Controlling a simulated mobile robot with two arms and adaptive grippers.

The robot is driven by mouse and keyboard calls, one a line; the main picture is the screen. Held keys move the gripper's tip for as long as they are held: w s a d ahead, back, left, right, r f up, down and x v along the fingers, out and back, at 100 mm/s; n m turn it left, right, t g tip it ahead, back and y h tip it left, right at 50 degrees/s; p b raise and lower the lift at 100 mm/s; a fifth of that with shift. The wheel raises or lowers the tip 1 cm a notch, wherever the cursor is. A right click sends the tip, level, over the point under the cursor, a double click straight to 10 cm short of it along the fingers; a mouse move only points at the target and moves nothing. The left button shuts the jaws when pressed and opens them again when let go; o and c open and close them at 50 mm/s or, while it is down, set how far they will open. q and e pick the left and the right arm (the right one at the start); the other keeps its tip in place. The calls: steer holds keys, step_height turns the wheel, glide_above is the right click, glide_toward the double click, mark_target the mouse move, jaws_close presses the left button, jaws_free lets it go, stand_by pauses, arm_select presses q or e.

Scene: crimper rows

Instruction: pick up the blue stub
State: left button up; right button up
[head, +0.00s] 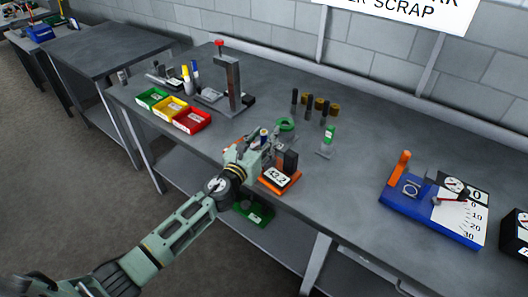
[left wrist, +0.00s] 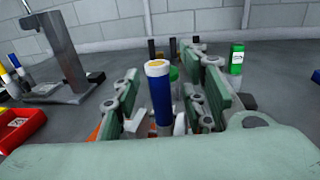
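The blue stub (left wrist: 161,102) is an upright blue cylinder with a white and orange top. In the left wrist view it stands between the two green fingers of my left gripper (left wrist: 166,92). Gaps show on both sides of it, so the fingers are apart and do not visibly grip it. Its foot is hidden low between the fingers. In the head view the small blue stub (head: 263,133) shows at my left gripper (head: 261,142), over the front part of the bench. My right gripper is not in view.
An orange device with a display (head: 279,179) stands close beside my left gripper. A green bottle (head: 328,141), a green ring (head: 286,124) and dark posts stand behind. A red bin (head: 193,121) and a tall stand (head: 233,83) are left. A blue gauge base (head: 425,214) is right.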

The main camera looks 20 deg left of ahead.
arm_select(q)
steer(key=shift+c, duration=0.4)
jaws_close()
